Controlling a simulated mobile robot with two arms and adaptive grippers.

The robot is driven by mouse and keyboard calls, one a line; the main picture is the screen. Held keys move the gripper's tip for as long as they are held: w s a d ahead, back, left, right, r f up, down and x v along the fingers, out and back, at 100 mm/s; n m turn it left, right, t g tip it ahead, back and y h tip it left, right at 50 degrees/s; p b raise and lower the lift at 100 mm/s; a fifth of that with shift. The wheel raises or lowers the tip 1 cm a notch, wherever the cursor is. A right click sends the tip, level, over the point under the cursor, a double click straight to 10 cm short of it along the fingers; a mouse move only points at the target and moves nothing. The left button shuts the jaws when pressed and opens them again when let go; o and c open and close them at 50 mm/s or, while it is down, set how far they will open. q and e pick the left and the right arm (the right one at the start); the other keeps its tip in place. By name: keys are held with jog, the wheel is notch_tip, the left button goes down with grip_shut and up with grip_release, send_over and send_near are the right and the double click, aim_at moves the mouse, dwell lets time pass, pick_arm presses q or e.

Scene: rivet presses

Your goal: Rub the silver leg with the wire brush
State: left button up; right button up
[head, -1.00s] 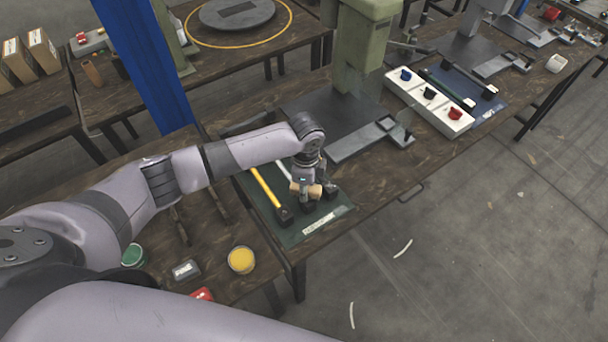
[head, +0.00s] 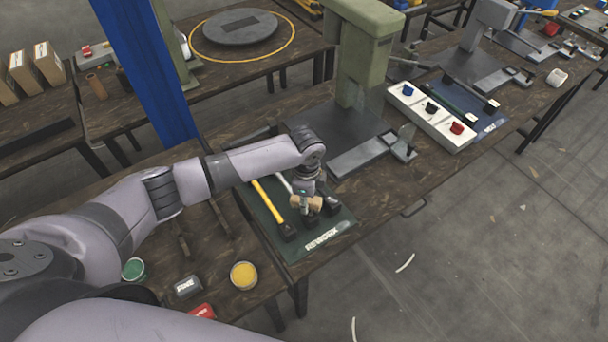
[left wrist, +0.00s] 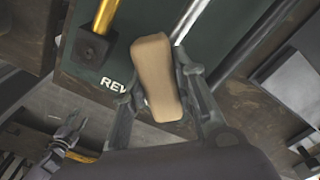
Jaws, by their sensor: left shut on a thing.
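My left gripper (head: 307,202) is shut on the tan wooden block of the wire brush (left wrist: 157,75). The brush also shows in the head view (head: 297,202), above the green mat. Its bristles are hidden. The silver leg (head: 285,184) lies on the mat beside a yellow-handled one and is partly covered by my gripper. In the left wrist view the silver leg (left wrist: 188,20) runs up just right of the brush's far end. Whether brush and leg touch I cannot tell. My right gripper cannot be made out.
The green mat (head: 290,248) lies at the table's front edge, with dark blocks on it. A press (head: 352,70) and grey plates stand behind and right. A yellow tin (head: 244,275), green tin (head: 134,269) and small boxes are at lower left.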

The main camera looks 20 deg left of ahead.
pick_arm(q)
jog(key=r+p, duration=0.2)
jog(key=r, duration=0.1)
jog(key=r+p, duration=0.2)
jog(key=r, duration=0.1)
jog(key=shift+s+d, duration=0.2)
jog(key=shift+r+p, duration=0.95)
jog(key=shift+p, duration=0.25)
jog(key=shift+r, duration=0.1)
pick_arm(e)
notch_tip(320, 180, up, 7)
jog(key=s, duration=0.2)
jog(key=shift+d, duration=0.15)
jog(key=shift+d+r, duration=0.1)
jog(key=shift+d, duration=0.1)
